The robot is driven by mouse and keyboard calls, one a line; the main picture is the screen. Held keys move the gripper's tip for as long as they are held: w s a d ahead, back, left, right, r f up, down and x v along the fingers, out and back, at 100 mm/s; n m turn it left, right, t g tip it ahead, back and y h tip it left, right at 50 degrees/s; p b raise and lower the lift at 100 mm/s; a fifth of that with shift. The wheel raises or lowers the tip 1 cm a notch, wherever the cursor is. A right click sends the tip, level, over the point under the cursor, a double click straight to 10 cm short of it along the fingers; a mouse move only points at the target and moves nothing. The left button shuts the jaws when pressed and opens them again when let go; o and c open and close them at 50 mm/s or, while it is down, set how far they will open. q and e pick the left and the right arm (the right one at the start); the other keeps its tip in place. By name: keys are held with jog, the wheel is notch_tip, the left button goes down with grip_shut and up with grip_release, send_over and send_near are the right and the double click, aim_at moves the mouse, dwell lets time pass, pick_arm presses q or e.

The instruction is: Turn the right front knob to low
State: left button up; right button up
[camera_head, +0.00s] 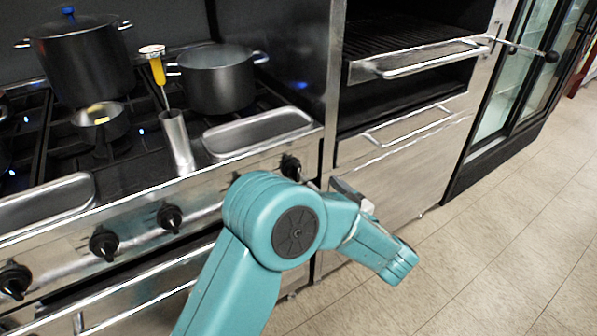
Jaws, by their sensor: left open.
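A row of black knobs runs along the steel front panel (135,222) of the stove. The rightmost clear knob (290,167) is at the panel's right end, just above my teal left arm, which covers part of the panel below it. I cannot read any knob's setting. Other knobs (169,217) and (103,243) sit further left. My left gripper (398,264) is to the right of the stove, pointing down and right over the floor, apart from the knobs. It is open; its jaws are seen poorly. My right gripper is out of view.
A tall lidded pot (82,62), a smaller pot (217,80), a small pan (100,122), a steel cylinder (177,142) and a yellow-handled utensil (157,70) stand on the stove. An oven with pulled-out rack handle (430,60) is to the right. Tiled floor (480,240) is clear.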

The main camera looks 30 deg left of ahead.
aim_at(297, 171)
pick_arm(q)
jog(key=x, duration=1)
jog(key=shift+b, duration=0.3)
jog(key=c, duration=1)
jog(key=shift+s, duration=0.1)
jog(key=n+b, duration=0.3)
jog(key=shift+s+f, duration=0.2)
jog(key=shift+s, duration=0.05)
jog(key=shift+s+a+n+b, duration=0.1)
jog(key=shift+s+n+b, duration=0.05)
jog(key=shift+n+b, duration=0.75)
jog(key=shift+s+a+n+b, duration=0.1)
jog(key=shift+s+n+b, duration=0.05)
jog(key=shift+n+b, duration=0.75)
